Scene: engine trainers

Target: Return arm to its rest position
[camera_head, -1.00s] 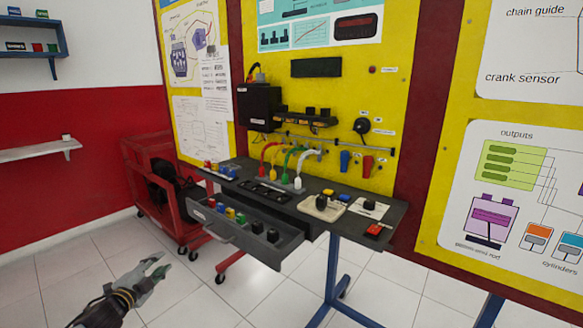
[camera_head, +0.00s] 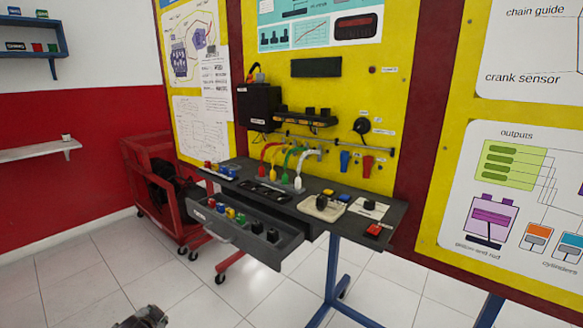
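Only a small dark part of my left arm (camera_head: 143,318) shows at the bottom edge, left of centre, in the head view. Its gripper fingers cannot be made out. It is well below and in front of the trainer table (camera_head: 385,222), apart from everything. My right arm and gripper are not in view. The table's drawer (camera_head: 222,232) stands open, with several coloured and black parts in it.
A red wheeled cart (camera_head: 150,200) stands left of the table. Coloured leads (camera_head: 298,182) stand upright on the table, with a beige tray (camera_head: 318,213) to their right. Blue table legs (camera_head: 332,275) reach the floor. The tiled floor (camera_head: 90,270) at front left is clear.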

